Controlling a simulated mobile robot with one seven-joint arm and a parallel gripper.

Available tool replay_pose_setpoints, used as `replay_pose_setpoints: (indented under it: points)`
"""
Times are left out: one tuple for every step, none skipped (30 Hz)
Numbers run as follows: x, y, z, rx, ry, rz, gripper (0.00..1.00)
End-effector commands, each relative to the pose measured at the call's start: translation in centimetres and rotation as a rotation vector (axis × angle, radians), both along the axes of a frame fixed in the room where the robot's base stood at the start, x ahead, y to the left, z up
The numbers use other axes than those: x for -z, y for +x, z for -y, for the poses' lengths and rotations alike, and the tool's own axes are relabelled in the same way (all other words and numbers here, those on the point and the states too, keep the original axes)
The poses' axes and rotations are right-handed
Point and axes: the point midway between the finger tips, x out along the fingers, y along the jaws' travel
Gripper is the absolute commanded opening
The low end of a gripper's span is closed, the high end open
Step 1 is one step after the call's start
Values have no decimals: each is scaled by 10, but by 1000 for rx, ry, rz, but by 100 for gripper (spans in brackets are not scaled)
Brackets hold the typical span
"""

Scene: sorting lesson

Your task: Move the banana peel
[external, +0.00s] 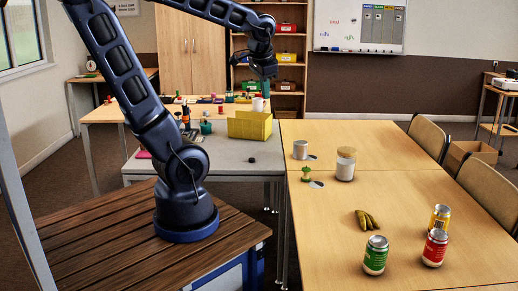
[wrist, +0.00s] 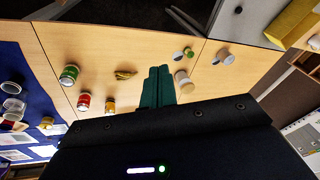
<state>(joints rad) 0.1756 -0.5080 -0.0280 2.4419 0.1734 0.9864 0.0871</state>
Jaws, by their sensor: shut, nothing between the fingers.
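The banana peel (external: 366,219), yellow-green with dark marks, lies on the wooden table in the external view, behind the green can. It also shows in the wrist view (wrist: 125,74), left of my fingertips. My gripper (external: 266,92) is raised high in the external view, above the grey table and yellow bin, well away from the peel. In the wrist view my gripper's teal fingers (wrist: 159,70) are together with nothing between them.
A green can (external: 375,255), a red can (external: 435,248) and a yellow can (external: 439,218) stand near the peel. A white jar (external: 346,164), a tin (external: 300,150) and an apple core (external: 306,174) are farther back. A yellow bin (external: 250,126) stands on the grey table.

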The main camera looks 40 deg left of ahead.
Motion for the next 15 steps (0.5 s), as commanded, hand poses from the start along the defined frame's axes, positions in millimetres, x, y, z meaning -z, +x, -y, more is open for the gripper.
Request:
replay_pose_setpoints:
  points:
    - [4,9,8,46,27,-24,0]
    - [6,14,12,73,45,-35,0]
    - [9,21,17,109,68,-49,0]
    - [11,26,22,135,85,-60,0]
    - [13,30,26,163,103,-71,0]
    - [16,37,33,200,126,-85,0]
    - [18,41,38,227,144,-95,0]
    - [21,46,43,255,161,-106,0]
    - [25,52,50,292,184,-120,0]
    - [27,56,56,320,201,-129,0]
    - [30,61,61,347,219,-140,0]
    - [34,66,69,384,242,-154,0]
    - [37,71,75,412,259,-162,0]
    - [41,75,81,441,276,-173,0]
    - [45,80,89,478,300,-185,0]
